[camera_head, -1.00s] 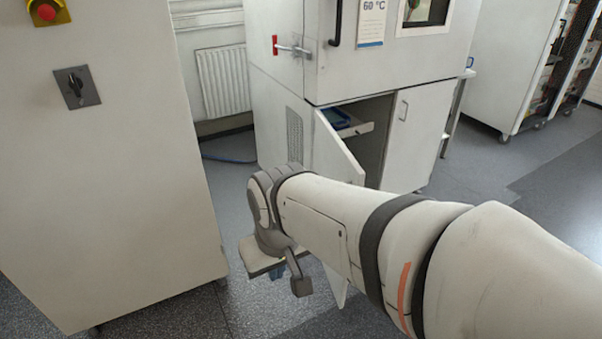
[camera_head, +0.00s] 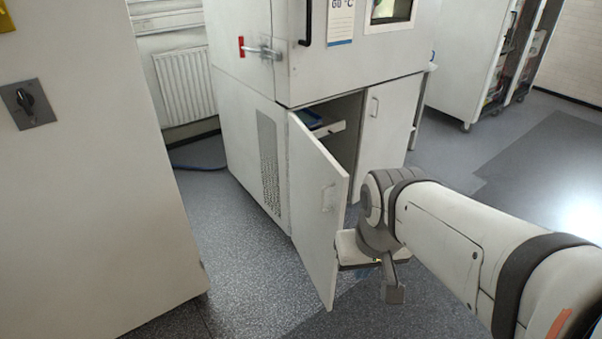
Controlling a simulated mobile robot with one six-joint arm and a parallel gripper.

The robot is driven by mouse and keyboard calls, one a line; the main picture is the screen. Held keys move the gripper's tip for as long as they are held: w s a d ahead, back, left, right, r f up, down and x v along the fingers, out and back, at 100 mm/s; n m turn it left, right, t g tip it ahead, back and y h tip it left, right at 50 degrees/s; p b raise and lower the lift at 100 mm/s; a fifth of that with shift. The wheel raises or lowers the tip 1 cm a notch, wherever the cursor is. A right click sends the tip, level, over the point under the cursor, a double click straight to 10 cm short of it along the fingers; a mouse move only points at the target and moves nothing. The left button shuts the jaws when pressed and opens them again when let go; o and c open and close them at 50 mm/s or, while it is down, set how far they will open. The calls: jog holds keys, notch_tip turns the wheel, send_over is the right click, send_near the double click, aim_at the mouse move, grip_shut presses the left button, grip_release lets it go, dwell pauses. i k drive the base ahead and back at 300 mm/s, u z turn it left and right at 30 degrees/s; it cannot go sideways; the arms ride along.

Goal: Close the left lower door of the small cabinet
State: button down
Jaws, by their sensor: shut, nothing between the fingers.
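The left lower door (camera_head: 312,210) of the small cabinet (camera_head: 232,140) stands wide open, swung out towards me from its hinge on the left. Its outer face with a pale handle (camera_head: 328,198) shows. My gripper (camera_head: 352,257) is shut and empty, low beside the door's free edge, just to its right in the picture. Its fingertips are mostly hidden under the white end block, and I cannot tell whether it touches the door. The right lower door (camera_head: 382,130) is closed.
A blue tray (camera_head: 318,122) and a white drawer or shelf (camera_head: 326,129) show in the open compartment. A large white cabinet (camera_head: 90,180) stands at the left. Grey floor (camera_head: 230,265) is free between it and the open door.

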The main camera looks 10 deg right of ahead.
aim_at(319, 186)
jog(key=u, duration=0.05)
jog(key=i, duration=1)
jog(key=u, duration=0.85)
jog(key=k, duration=1.5)
jog(key=z, duration=0.45)
jog(key=i, duration=1)
jog(key=z, duration=0.05)
